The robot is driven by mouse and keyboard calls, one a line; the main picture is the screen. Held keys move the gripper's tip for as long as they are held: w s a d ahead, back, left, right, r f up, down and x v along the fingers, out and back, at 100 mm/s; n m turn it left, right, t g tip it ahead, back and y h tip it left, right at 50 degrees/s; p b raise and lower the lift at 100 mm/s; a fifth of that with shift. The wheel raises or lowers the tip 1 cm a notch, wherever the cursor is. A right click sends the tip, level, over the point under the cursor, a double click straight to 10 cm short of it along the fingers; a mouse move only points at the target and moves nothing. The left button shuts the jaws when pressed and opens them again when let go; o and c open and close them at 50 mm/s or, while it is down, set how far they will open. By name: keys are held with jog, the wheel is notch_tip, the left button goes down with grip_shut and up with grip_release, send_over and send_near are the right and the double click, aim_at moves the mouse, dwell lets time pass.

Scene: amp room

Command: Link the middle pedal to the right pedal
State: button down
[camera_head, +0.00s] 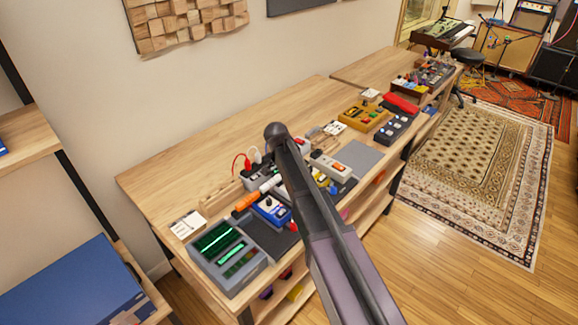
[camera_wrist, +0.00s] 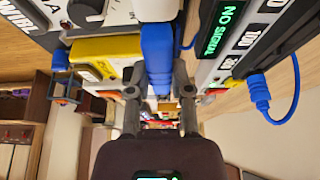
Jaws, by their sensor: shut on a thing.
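In the wrist view my gripper (camera_wrist: 159,78) is shut on a blue plug (camera_wrist: 157,48), one finger on each side of it. A yellow pedal (camera_wrist: 95,47) lies to the left of the plug, beside a white pedal with knobs (camera_wrist: 118,12). Whether the held plug touches a socket cannot be told. At right is a device whose green display reads NO SIGNAL (camera_wrist: 227,22); a blue cable plug (camera_wrist: 258,90) sits at its side. In the head view a blue pedal (camera_head: 271,210) stands on the bench; my arm hides my gripper and some pedals.
The wooden bench (camera_head: 165,178) has a bare strip at the back. A grey unit with green screens (camera_head: 228,256) stands at its near end. A yellow box (camera_head: 364,116) and a dark box with knobs (camera_head: 397,127) stand farther right. A grey mat (camera_head: 360,157) is clear.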

jog(key=shift+c, duration=2.3)
grip_release()
jog(key=shift+o, duration=0.2)
jog(key=o, duration=0.4)
jog(key=shift+c, duration=0.2)
jog(key=shift+r, duration=0.1)
jog(key=shift+s+r+p, duration=0.1)
jog(key=shift+r+p, duration=3.35)
jog(key=shift+p, duration=0.05)
jog(key=shift+d, duration=0.1)
